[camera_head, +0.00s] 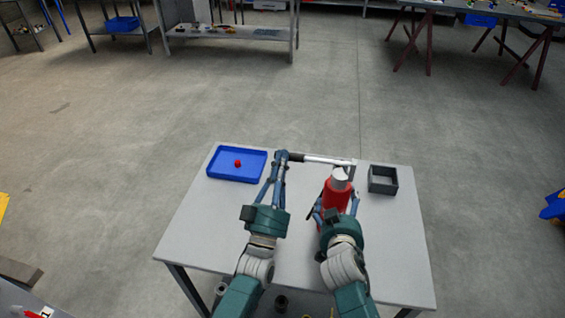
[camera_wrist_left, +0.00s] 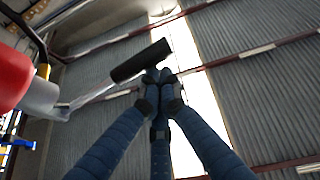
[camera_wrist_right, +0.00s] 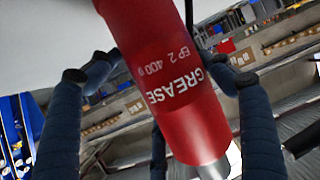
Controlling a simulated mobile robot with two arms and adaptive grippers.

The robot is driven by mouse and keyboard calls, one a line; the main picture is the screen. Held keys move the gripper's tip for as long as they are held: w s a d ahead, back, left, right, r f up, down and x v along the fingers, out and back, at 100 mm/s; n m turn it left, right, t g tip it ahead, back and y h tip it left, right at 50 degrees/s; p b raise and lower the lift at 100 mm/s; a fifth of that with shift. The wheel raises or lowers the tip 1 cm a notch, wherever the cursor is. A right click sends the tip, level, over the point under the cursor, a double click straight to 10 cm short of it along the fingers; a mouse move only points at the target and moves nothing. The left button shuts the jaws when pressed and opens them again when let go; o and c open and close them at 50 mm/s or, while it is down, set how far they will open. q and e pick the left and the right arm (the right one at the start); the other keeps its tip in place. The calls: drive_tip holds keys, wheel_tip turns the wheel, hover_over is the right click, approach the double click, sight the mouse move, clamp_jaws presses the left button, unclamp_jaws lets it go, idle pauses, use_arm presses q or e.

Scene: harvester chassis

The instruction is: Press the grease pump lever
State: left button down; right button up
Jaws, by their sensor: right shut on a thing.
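The red grease pump (camera_head: 335,195) stands upright on the white-topped table (camera_head: 215,225). "GREASE" lettering on its red body (camera_wrist_right: 178,90) shows in the right wrist view. My right gripper (camera_wrist_right: 150,75) is shut around this body, one finger on each side. The pump's lever (camera_head: 325,160) runs left from the pump's head, roughly level, and ends in a black grip (camera_wrist_left: 141,60). My left gripper (camera_head: 281,156) is at the grip's free end. In the left wrist view its fingertips (camera_wrist_left: 160,78) are drawn together beside the grip's end; contact is unclear.
A blue tray (camera_head: 215,170) holding a small red object (camera_head: 238,163) lies left of the lever. A dark grey open box (camera_head: 383,188) stands right of the pump. The table's front left is bare. Shelves and another table stand far behind.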

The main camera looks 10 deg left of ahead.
use_arm(q)
drive_tip(key=s+a+f, duration=0.1)
drive_tip(key=s+f, duration=0.1)
drive_tip(key=s, duration=0.7)
idle(0.5)
wheel_tip(320, 180, up, 9)
drive_tip(key=d+m+g+h, duration=0.1)
drive_tip(key=m+h, duration=0.5)
drive_tip(key=m, duration=0.3)
drive_tip(key=shift+s+r+g+h, duration=0.2)
drive_tip(key=shift+g+h, duration=0.1)
